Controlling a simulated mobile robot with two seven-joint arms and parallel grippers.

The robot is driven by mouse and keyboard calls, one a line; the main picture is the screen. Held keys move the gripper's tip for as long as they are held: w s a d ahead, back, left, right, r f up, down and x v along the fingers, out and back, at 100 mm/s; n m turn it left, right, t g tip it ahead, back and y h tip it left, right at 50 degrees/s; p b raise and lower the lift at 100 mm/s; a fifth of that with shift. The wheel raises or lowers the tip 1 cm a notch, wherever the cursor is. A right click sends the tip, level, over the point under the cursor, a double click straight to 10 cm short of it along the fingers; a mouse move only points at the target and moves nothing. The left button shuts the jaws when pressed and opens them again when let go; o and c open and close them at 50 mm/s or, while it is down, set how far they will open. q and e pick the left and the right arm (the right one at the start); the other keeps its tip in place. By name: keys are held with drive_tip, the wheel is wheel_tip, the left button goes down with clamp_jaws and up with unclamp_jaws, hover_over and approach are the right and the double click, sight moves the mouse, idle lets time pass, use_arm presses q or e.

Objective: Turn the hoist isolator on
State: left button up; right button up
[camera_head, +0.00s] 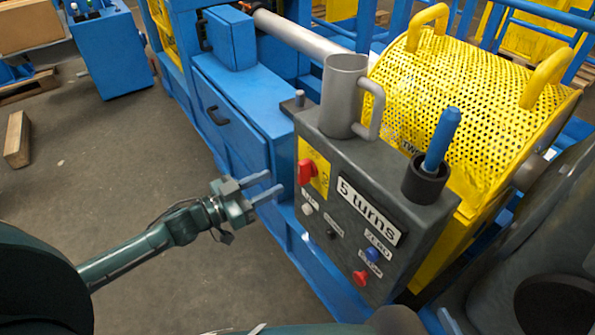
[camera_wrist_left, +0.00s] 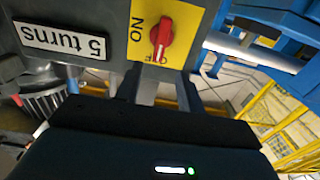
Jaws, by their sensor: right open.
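The hoist isolator is a red rotary knob (camera_head: 306,172) on a yellow plate (camera_head: 322,167), at the left of the dark control box's front face. In the left wrist view the red knob (camera_wrist_left: 162,37) shows on its yellow plate, with ON lettered beside it and a partly covered OFF label by its lower end. The handle lies along the line toward OFF. My left gripper (camera_head: 276,182) is open and empty, just left of the knob and apart from it. Its fingers (camera_wrist_left: 168,78) point toward the plate.
The control box (camera_head: 424,215) carries a "5 turns" display (camera_head: 369,211), several small buttons, a blue-handled lever (camera_head: 441,140) and a grey cup-shaped part (camera_head: 343,95). A yellow perforated guard (camera_head: 450,90) stands behind. Blue cabinets (camera_head: 235,115) adjoin at left.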

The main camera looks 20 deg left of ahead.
sight(299, 169)
use_arm(q)
drive_tip(key=x, duration=0.8)
drive_tip(key=shift+w+d, duration=0.15)
drive_tip(key=shift+d, duration=0.05)
clamp_jaws()
